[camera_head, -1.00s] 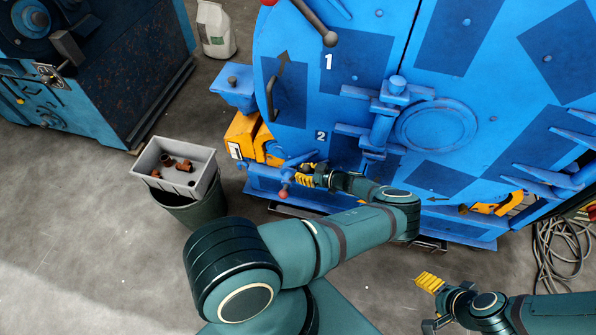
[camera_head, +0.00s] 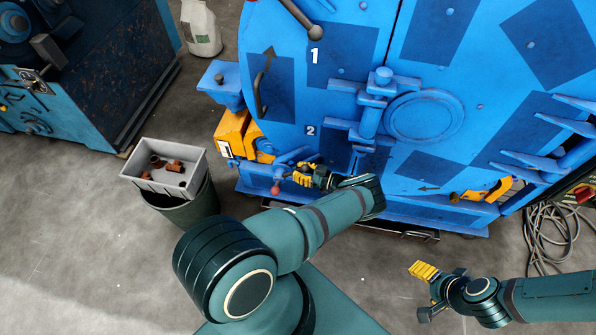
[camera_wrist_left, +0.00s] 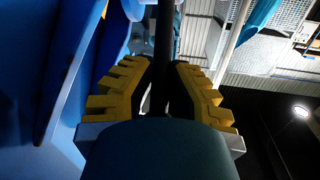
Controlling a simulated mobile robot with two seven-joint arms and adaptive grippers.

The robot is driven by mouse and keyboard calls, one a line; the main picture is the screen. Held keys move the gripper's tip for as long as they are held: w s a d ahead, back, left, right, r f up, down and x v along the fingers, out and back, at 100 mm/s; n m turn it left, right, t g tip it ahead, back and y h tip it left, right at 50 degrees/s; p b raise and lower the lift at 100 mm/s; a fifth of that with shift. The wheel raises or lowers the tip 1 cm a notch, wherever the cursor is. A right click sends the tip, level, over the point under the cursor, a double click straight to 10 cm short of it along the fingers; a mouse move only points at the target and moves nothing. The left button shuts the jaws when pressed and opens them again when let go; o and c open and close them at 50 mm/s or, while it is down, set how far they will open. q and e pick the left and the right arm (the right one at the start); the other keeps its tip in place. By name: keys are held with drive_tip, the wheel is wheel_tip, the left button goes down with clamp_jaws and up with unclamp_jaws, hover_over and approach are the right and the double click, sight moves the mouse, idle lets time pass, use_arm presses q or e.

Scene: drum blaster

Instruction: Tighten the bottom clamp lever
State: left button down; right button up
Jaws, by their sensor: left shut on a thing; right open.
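The blue drum blaster door (camera_head: 345,55) fills the upper right of the head view. The bottom clamp lever shows in the left wrist view as a dark rod (camera_wrist_left: 164,45) between the yellow fingers. In the head view a small red knob (camera_head: 275,189) shows just left of my left gripper (camera_head: 300,174), low on the machine below the number 2. My left gripper is shut on the lever; its fingers also show in the wrist view (camera_wrist_left: 163,95). The exact grip point is partly hidden. My right gripper (camera_head: 424,290) is open and empty at the lower right, away from the machine.
The upper lever (camera_head: 298,18) with a dark ball end is at the top of the door. A grey crate (camera_head: 140,187) with brown parts sits on a dark bin (camera_head: 190,212) at left. Coiled cables (camera_head: 550,235) lie at right. The floor in front is mostly clear.

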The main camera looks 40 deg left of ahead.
use_arm(q)
drive_tip(key=shift+w+r+t, duration=0.15)
drive_tip(key=shift+w+t, duration=0.15)
drive_tip(key=shift+w, duration=0.15)
drive_tip(key=c, duration=0.9)
unclamp_jaws()
drive_tip(key=shift+s, duration=0.15)
drive_tip(key=shift+d, duration=0.1)
drive_tip(key=shift+f+v, duration=0.1)
drive_tip(key=shift+v, duration=2.8)
drive_tip(key=shift+f+v, duration=0.15)
drive_tip(key=shift+v, duration=2.8)
drive_tip(key=shift+w, duration=0.2)
